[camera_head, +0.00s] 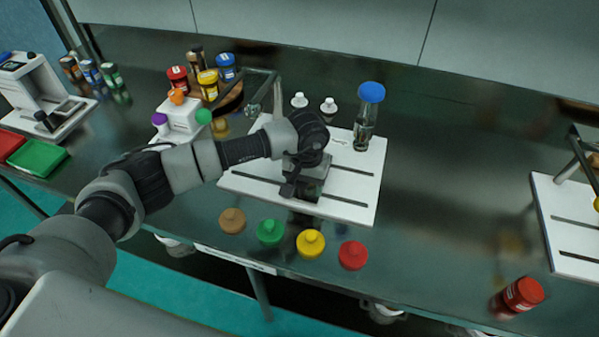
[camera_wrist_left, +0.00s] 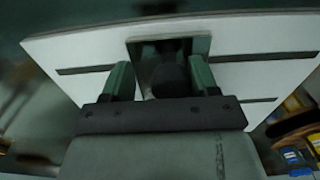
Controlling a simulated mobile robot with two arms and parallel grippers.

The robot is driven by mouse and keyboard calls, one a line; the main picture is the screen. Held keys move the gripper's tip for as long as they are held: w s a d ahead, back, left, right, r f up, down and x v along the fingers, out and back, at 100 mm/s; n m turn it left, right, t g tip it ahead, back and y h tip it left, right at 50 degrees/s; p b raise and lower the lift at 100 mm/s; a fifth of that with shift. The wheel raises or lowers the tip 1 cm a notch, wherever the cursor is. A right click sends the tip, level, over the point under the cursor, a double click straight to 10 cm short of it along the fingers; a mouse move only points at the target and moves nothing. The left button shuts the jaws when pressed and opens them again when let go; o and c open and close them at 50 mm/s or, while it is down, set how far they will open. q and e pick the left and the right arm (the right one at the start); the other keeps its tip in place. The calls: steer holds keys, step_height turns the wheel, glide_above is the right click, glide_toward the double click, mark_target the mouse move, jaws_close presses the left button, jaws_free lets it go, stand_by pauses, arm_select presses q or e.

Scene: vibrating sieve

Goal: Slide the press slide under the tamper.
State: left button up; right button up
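A grey square-framed piece with a dark round knob, which looks like the press slide (camera_head: 308,186), sits on the slotted white board (camera_head: 345,208). In the left wrist view, its square frame (camera_wrist_left: 203,44) and knob (camera_wrist_left: 170,78) show. My left gripper (camera_wrist_left: 160,80) is over it with green fingers on either side of the knob; a gap shows on the knob's left, so it looks open. In the head view my left wrist covers much of the piece. I cannot clearly make out the tamper. My right gripper is not in view.
Brown, green, yellow and red knobs (camera_head: 311,243) line the table's front edge. A blue-capped bottle (camera_head: 366,120) stands on the board's back right. A white stand (camera_head: 180,122) and several jars stand left. A red-capped jar (camera_head: 518,296) is front right; the table between is clear.

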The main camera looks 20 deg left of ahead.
arm_select(q)
steer(key=shift+s+d+b, duration=0.15)
steer(key=shift+d+b, duration=2.25)
steer(key=shift+d, duration=3.05)
steer(key=shift+o, duration=0.4)
steer(key=shift+a, duration=0.1)
steer(key=o, duration=0.7)
step_height(320, 180, up, 9)
steer(key=p, duration=0.3)
steer(key=shift+p, duration=0.4)
